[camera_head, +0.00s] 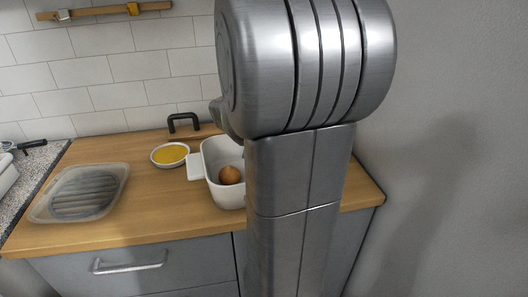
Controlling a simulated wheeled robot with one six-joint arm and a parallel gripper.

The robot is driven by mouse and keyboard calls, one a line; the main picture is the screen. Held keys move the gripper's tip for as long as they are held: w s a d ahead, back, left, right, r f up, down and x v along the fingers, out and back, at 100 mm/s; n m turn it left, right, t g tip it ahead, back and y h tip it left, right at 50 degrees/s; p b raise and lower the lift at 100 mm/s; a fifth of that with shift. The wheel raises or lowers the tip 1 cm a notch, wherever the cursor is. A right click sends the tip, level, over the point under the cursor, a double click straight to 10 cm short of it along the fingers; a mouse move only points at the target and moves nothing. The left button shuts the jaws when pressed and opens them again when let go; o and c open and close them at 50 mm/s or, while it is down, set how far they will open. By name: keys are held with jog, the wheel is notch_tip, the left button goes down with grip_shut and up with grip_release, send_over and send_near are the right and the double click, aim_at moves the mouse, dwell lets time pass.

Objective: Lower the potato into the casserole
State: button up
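A white casserole (211,152) with a side handle stands on the wooden counter, partly hidden behind my arm. A round brown potato (230,175) shows inside the casserole, low against its inner floor or wall; I cannot tell whether it touches the bottom. My gripper is hidden behind my arm, so I cannot see its fingers or whether it holds anything.
A shallow white dish with yellow contents (171,155) stands left of the casserole. A clear ribbed tray (80,192) lies at the left of the wooden counter (150,215). A black handle-shaped object (183,122) stands at the back. The counter's front middle is clear.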

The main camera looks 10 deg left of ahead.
jog(key=shift+f+b, duration=2.1)
jog(key=shift+f, duration=0.45)
dwell(1.4)
jog(key=o, duration=1.2)
jog(key=shift+c, duration=0.2)
jog(key=p+v, duration=0.1)
jog(key=v, duration=1.3)
jog(key=shift+p, duration=0.35)
jog(key=shift+f, duration=0.15)
jog(key=b+x, duration=0.1)
jog(key=x, duration=1.2)
jog(key=shift+w+f+b, duration=0.2)
jog(key=shift+f+b, duration=0.1)
jog(key=shift+f, duration=0.05)
jog(key=shift+r, duration=0.35)
